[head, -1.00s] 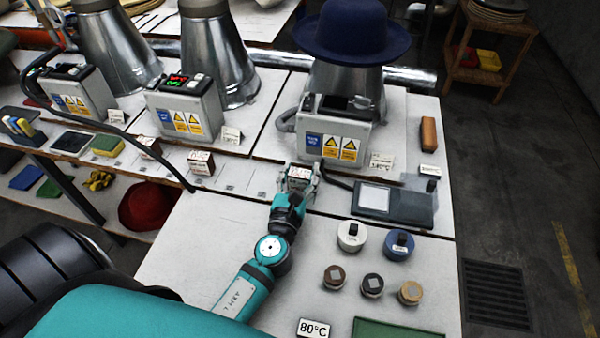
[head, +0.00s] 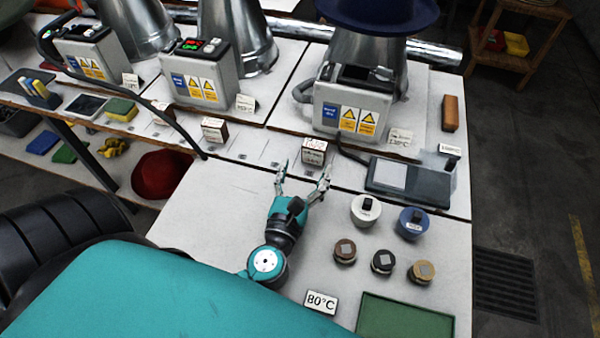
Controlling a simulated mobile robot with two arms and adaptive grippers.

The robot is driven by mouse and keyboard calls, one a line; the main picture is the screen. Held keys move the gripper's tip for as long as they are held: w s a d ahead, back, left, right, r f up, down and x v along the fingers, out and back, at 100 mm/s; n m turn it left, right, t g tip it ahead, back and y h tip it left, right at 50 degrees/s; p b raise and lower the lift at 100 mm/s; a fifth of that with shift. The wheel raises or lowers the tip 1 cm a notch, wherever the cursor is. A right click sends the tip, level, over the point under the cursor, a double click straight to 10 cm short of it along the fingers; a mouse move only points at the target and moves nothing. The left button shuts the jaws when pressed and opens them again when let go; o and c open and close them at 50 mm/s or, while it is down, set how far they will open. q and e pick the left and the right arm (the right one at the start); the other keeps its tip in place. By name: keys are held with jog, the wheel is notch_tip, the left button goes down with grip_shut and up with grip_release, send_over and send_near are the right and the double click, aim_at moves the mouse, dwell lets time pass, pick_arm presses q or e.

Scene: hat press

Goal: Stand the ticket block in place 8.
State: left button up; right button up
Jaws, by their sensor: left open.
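The ticket block (head: 314,152), a small dark red-brown block with a white printed face, stands upright on the strip of marked places (head: 254,151) in front of the right-hand press box. I cannot read the place number under it. My left gripper (head: 304,178) is open and empty, its two fingers spread just in front of the block and apart from it. A similar block (head: 215,130) stands farther left on the same strip. My right gripper is not in view.
A dark scale-like device (head: 410,182) lies right of the block. Several round pots, including a white one (head: 365,211) and a blue one (head: 413,223), stand nearer. An 80°C card (head: 320,303) and green mat (head: 404,318) are in front. Bench left of my gripper is clear.

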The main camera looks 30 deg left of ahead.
pick_arm(q)
jog(key=shift+b+v, duration=0.4)
jog(key=shift+v, duration=1.35)
